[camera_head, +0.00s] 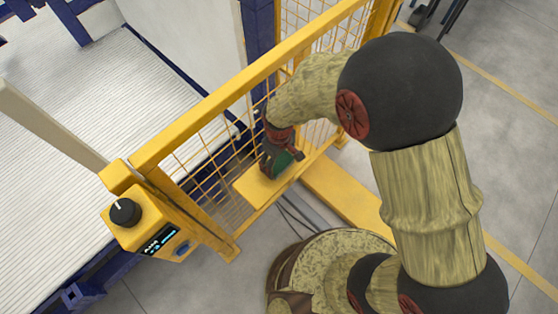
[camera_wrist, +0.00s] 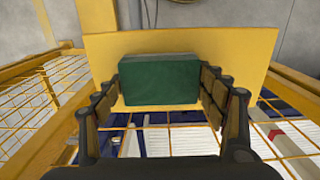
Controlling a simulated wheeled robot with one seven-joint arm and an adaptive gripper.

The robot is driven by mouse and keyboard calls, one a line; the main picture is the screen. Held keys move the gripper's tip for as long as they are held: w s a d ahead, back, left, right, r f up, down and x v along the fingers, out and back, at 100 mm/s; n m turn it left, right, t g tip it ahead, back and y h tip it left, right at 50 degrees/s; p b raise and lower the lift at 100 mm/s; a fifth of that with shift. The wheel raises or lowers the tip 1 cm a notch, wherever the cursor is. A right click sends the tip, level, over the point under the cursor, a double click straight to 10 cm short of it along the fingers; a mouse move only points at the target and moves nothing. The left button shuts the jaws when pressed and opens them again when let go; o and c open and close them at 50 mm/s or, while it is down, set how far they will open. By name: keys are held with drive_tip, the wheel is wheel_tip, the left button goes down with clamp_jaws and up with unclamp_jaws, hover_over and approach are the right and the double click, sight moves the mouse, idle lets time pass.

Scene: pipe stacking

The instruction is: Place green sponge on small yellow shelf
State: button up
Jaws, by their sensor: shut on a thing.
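In the wrist view, the green sponge (camera_wrist: 162,80) is a dark green block with a greyish top edge. My gripper (camera_wrist: 165,88) has a finger on each side of it and is shut on it. Behind the sponge is the small yellow shelf (camera_wrist: 220,45), a flat yellow plate. In the head view, my gripper (camera_head: 279,163) is over the far right part of the small yellow shelf (camera_head: 258,188). A bit of the green sponge (camera_head: 284,160) shows there, partly hidden by the fingers. I cannot tell whether the sponge touches the shelf.
A yellow mesh fence (camera_head: 215,140) with a thick top rail stands right behind the shelf. A yellow control box (camera_head: 150,228) with a black knob is at the left. A white slatted conveyor (camera_head: 90,110) lies beyond the fence.

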sight(279, 161)
drive_tip(key=o, duration=1)
drive_tip(key=shift+o, duration=0.2)
wheel_tip(279, 161, up, 12)
drive_tip(key=p, duration=0.3)
drive_tip(key=d+r+m+t, duration=0.1)
drive_tip(key=d+r+m, duration=0.1)
drive_tip(key=d+r, duration=0.4)
drive_tip(key=d+r+m+t, duration=0.15)
drive_tip(key=d+r, duration=0.25)
drive_tip(key=r, duration=0.5)
drive_tip(key=s+d+r+m+t, duration=0.3)
drive_tip(key=s+d+r+m, duration=0.3)
drive_tip(key=s+d+r, duration=0.3)
drive_tip(key=shift+s+d+r, duration=0.4)
drive_tip(key=shift+s+d, duration=0.3)
drive_tip(key=shift+d, duration=0.55)
drive_tip(key=shift+b, duration=0.3)
